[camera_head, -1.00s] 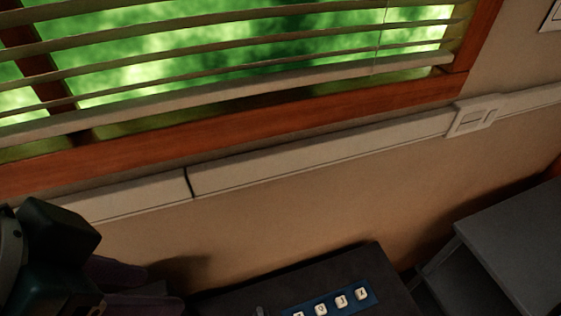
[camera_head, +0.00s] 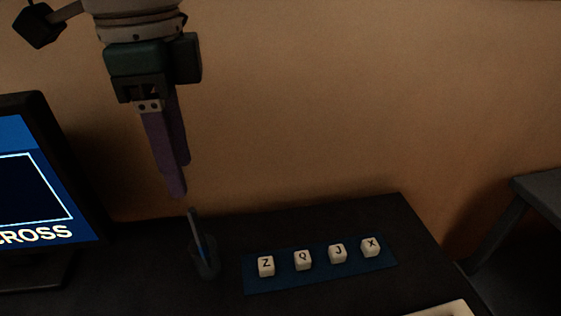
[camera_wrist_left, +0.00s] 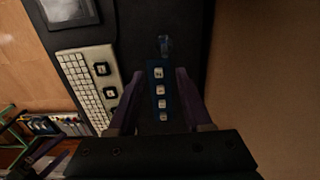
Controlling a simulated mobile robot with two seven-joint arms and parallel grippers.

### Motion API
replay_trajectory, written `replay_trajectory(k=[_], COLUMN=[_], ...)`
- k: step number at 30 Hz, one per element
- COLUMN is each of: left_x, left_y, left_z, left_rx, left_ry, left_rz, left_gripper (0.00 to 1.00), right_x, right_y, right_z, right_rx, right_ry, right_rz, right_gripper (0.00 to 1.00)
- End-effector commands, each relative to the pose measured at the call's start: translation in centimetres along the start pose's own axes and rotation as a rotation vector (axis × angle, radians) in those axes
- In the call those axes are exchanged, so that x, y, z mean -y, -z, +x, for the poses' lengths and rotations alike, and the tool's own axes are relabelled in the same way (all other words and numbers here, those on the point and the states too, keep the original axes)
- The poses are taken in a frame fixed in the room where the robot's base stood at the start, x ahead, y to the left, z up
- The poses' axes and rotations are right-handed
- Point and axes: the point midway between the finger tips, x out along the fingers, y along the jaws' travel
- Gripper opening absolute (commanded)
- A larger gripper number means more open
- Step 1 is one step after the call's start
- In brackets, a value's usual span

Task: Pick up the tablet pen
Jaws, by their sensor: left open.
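The tablet pen (camera_head: 195,225) stands slightly tilted in a small dark cup (camera_head: 207,263) on the black desk, its upper end above the rim. My left gripper (camera_head: 180,180) points down with purple fingers a little above and to the left of the pen's top. It looks apart from the pen and is open and empty. In the left wrist view the cup (camera_wrist_left: 165,47) shows small beyond the fingertips of my left gripper (camera_wrist_left: 160,73); the pen is hard to make out there.
A blue mat (camera_head: 320,277) with several white letter cubes lies right of the cup. A monitor (camera_head: 40,180) stands at the left. The wall is behind the desk. A white keyboard (camera_wrist_left: 88,85) shows in the wrist view. A grey table (camera_head: 540,190) is at the right.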

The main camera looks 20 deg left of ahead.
Motion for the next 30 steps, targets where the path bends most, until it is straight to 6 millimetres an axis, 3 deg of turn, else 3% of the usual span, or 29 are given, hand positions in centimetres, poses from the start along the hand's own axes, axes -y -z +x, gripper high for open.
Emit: replay_trajectory(k=[21,30], left_x=[0.8,0.8], left_y=[-0.4,-0.3], left_z=[9.3,9.8], left_rx=[0.004,0.001], left_ry=[-0.001,0.001], left_rz=[0.000,0.001], left_gripper=[0.50,0.50], right_x=[0.1,0.1], right_y=[-0.4,-0.4], right_z=[1.6,1.6], right_rx=[-0.003,-0.003], right_ry=[0.000,0.000], right_rz=[0.000,0.000], right_gripper=[1.00,1.00])
